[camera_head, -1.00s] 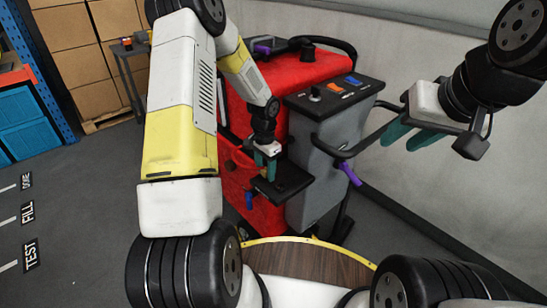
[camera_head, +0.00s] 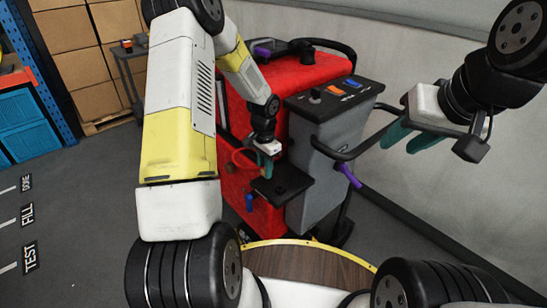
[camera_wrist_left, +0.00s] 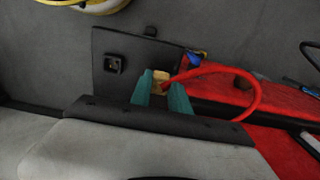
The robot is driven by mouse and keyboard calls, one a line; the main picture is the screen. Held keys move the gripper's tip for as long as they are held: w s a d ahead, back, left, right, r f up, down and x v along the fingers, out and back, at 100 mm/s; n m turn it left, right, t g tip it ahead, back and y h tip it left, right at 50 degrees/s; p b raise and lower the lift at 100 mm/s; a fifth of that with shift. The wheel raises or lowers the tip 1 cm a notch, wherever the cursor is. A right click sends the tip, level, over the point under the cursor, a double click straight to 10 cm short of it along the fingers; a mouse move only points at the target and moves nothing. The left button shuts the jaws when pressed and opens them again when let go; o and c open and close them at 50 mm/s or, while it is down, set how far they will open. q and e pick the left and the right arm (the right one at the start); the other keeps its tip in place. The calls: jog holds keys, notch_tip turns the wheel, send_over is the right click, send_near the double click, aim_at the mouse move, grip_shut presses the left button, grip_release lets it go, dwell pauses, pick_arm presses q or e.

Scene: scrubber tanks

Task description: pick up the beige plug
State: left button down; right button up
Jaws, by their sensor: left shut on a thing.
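The beige plug (camera_wrist_left: 160,77) shows in the left wrist view between the two green fingertips of my left gripper (camera_wrist_left: 163,90). The gripper is shut on it. A red cable (camera_wrist_left: 254,92) loops from the plug to the right. In the head view my left gripper (camera_head: 267,162) is over the left part of a black shelf (camera_head: 284,186) on the red machine; the plug is too small to make out there. My right gripper (camera_head: 408,138) is open and empty at the right, beside the grey tank (camera_head: 330,165).
A black socket (camera_wrist_left: 113,64) sits on the dark plate left of the plug. A blue connector (camera_head: 249,202) hangs below the shelf, and a purple handle (camera_head: 349,175) sticks out at the right. The red machine (camera_head: 290,85) stands close by the wall. Open floor lies at the left.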

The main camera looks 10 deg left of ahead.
pick_arm(q)
notch_tip(320, 180, up, 3)
jog(key=shift+f, duration=0.2)
jog(key=s+d+r, duration=0.1)
jog(key=s+d, duration=0.1)
jog(key=s, duration=0.5)
jog(key=s+d+r, duration=0.2)
jog(key=s, duration=0.6)
jog(key=shift+s+d, duration=0.15)
jog(key=shift+s, duration=0.1)
jog(key=shift+r, duration=0.1)
jog(key=w+d, duration=0.1)
jog(key=w, duration=0.9)
jog(key=shift+w+d, duration=0.35)
jog(key=shift+w, duration=0.05)
jog(key=shift+f, duration=2.35)
